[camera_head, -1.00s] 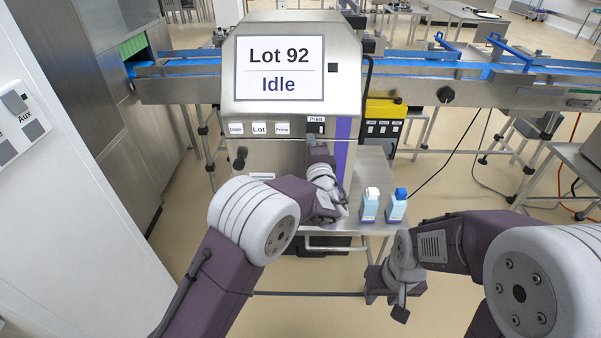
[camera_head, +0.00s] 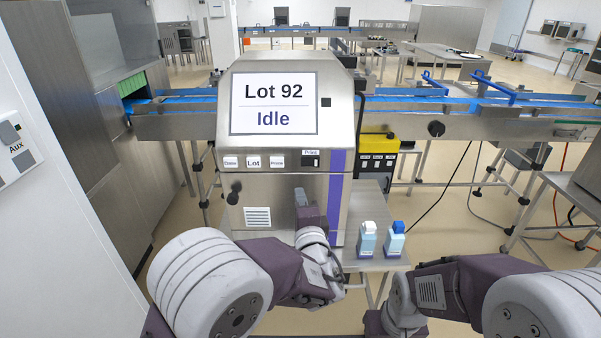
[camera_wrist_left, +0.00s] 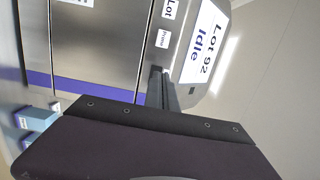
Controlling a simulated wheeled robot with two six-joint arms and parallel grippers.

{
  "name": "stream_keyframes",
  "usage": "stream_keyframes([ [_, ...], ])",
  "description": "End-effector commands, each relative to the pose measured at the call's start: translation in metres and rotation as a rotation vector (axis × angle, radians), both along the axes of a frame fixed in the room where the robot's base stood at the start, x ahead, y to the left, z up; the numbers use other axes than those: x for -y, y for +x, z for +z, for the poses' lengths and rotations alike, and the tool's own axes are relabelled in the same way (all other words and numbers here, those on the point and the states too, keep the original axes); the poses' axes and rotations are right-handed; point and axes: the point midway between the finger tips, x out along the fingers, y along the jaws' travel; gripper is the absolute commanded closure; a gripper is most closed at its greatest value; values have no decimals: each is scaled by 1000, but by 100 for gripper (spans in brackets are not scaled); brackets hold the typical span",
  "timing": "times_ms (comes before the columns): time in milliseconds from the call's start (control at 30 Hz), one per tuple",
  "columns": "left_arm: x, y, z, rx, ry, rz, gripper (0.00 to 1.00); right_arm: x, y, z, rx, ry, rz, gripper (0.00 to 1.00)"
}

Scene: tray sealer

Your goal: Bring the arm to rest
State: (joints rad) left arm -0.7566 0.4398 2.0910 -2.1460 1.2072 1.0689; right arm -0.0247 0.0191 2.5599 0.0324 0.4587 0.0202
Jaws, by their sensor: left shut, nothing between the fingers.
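My left gripper (camera_head: 300,197) is in front of the lower panel of the steel machine, below its Print switch (camera_head: 311,161). In the left wrist view its fingers (camera_wrist_left: 161,88) are together with nothing between them. The machine's screen (camera_head: 273,104) reads "Lot 92" and "Idle"; it also shows sideways in the left wrist view (camera_wrist_left: 205,42). My right gripper (camera_head: 378,322) is at the bottom edge of the head view, its fingertips cut off.
A white-capped bottle (camera_head: 367,242) and a blue-capped bottle (camera_head: 395,241) stand on a steel table (camera_head: 372,200) right of my left gripper. A conveyor (camera_head: 460,118) runs behind the machine. A white cabinet (camera_head: 70,230) stands at the left.

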Motion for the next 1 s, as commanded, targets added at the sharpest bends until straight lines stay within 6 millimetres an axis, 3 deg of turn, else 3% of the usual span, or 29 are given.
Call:
stream_keyframes([
  [67, -12, 5, 4, 1, -2, 26, 100, 0, 0, 3, 0, 0, 0, 64],
  [133, -42, 13, 21, 20, -16, 86, 100, 0, 0, 9, 0, 0, 0, 64],
  [167, -62, 17, 31, 30, -25, 124, 100, 0, 0, 12, 0, 0, 0, 64],
  [200, -94, 19, 43, 39, -37, 188, 100, 0, 0, 17, 0, 0, 0, 64],
  [267, -151, 11, 47, 18, -79, 325, 100, 0, 0, 22, 0, 0, 0, 64],
  [300, -187, 0, 41, -17, -123, 425, 100, 0, 0, 25, 0, 0, 0, 64],
  [400, -265, -45, 14, -147, -232, 682, 100, 0, 0, 32, 0, 0, 0, 64],
  [467, -300, -82, -10, -252, -314, 833, 100, 0, 0, 36, 0, 0, 0, 64],
  [533, -324, -135, -43, -397, -437, 1000, 100, 0, 0, 41, 0, 0, 0, 64],
  [633, -319, -210, -93, -626, -685, 1189, 100, 0, 0, 47, 0, 0, 0, 64],
  [733, -276, -256, -130, -810, -964, 1266, 100, 0, 0, 49, 0, 0, 0, 64],
  [800, -240, -268, -147, -899, -1136, 1256, 100, 0, 0, 49, 0, 0, 0, 64],
  [900, -199, -269, -159, -974, -1308, 1201, 100, 0, 0, 48, 0, 0, 0, 64],
  [1000, -179, -256, -161, -995, -1393, 1114, 100, 0, 0, 48, 0, 0, 0, 64],
])
